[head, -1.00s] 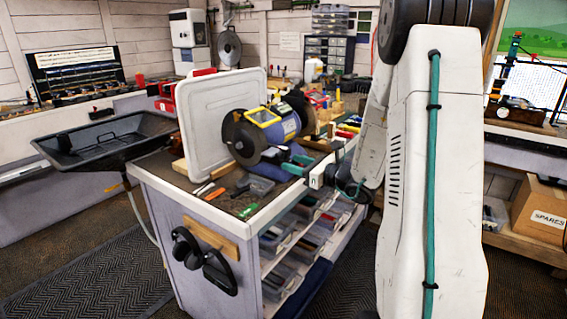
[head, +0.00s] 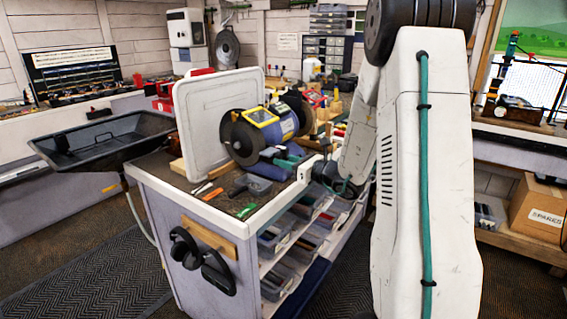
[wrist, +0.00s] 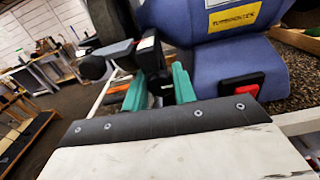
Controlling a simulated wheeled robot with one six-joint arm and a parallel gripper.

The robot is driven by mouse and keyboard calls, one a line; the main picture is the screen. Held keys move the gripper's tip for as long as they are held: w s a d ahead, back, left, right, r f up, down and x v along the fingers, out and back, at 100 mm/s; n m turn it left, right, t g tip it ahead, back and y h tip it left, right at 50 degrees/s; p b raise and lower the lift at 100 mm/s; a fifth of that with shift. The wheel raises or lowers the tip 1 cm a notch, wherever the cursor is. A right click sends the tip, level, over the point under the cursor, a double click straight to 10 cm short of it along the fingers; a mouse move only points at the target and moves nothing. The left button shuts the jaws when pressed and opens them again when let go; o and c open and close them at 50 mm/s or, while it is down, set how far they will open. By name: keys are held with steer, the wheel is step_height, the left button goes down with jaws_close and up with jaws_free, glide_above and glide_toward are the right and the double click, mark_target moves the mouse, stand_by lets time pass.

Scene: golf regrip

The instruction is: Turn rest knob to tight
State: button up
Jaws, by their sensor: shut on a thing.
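The bench grinder (head: 287,128) stands on the workbench, blue with a yellow-framed shield, and its blue body (wrist: 222,65) fills the right of the wrist view. My gripper (wrist: 158,90) has teal fingers on either side of a dark rest knob (wrist: 157,84) low at the front of the grinder. The fingers are shut on it. A grey tool rest part (wrist: 112,50) lies just left of the fingers. In the head view my gripper (head: 285,160) reaches in from the right at the grinder's front; the knob cannot be made out there. The knob's tightness cannot be told.
A red switch (wrist: 242,86) sits on the grinder right of my fingers. A white panel (head: 217,115) stands upright left of the grinder. Small tools and a dark tray (head: 250,186) lie on the bench's front corner. Ear defenders (head: 205,262) hang on the bench side.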

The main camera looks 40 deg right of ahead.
stand_by(0.3)
steer(key=o, duration=0.9)
steer(key=shift+a, duration=0.1)
steer(key=shift+v, duration=3.95)
steer(key=shift+o, duration=0.2)
